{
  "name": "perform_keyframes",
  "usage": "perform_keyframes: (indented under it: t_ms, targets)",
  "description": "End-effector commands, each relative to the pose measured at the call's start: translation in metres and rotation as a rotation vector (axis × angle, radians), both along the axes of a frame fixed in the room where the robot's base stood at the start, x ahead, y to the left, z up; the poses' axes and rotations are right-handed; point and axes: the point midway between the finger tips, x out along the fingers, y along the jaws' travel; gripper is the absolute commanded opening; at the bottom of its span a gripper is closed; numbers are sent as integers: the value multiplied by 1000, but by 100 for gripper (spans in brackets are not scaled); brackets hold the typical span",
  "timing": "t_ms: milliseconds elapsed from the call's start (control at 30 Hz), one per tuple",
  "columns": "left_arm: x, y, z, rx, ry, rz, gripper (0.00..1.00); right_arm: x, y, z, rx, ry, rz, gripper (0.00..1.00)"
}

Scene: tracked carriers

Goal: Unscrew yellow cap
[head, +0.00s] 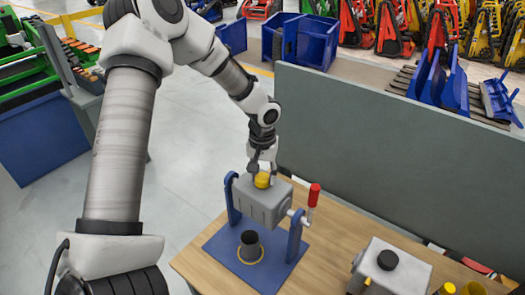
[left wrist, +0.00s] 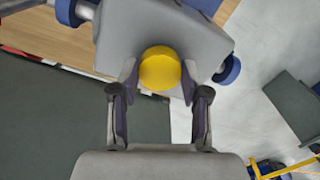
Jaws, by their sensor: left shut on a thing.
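The yellow cap (head: 262,180) is on top of a grey box-shaped part (head: 262,205) held between two blue uprights of a stand. My left gripper (head: 262,176) comes down from above with its fingers on both sides of the cap, shut on it. In the left wrist view the yellow cap (left wrist: 160,68) lies between the two fingertips, over the grey part (left wrist: 205,40). Whether the cap is still seated on the part cannot be told. My right gripper is not in view.
The stand's blue base (head: 225,248) carries a black-topped piece (head: 250,245). A red-handled lever (head: 313,195) sticks up on its right. Another grey box with a black cap (head: 388,260) and yellow pieces (head: 472,288) are at lower right. A grey panel (head: 390,150) stands behind the table.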

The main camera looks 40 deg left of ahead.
Motion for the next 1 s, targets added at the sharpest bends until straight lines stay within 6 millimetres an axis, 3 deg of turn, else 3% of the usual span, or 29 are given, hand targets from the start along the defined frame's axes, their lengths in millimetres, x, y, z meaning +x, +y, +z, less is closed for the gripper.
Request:
perform_keyframes:
  t_ms: [667, 1000]
  targets:
    - [0, 0, 27, 0, -1, -3, 6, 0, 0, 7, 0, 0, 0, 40]
    - [0, 0, 29, 0, -1, -3, 6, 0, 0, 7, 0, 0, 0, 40]
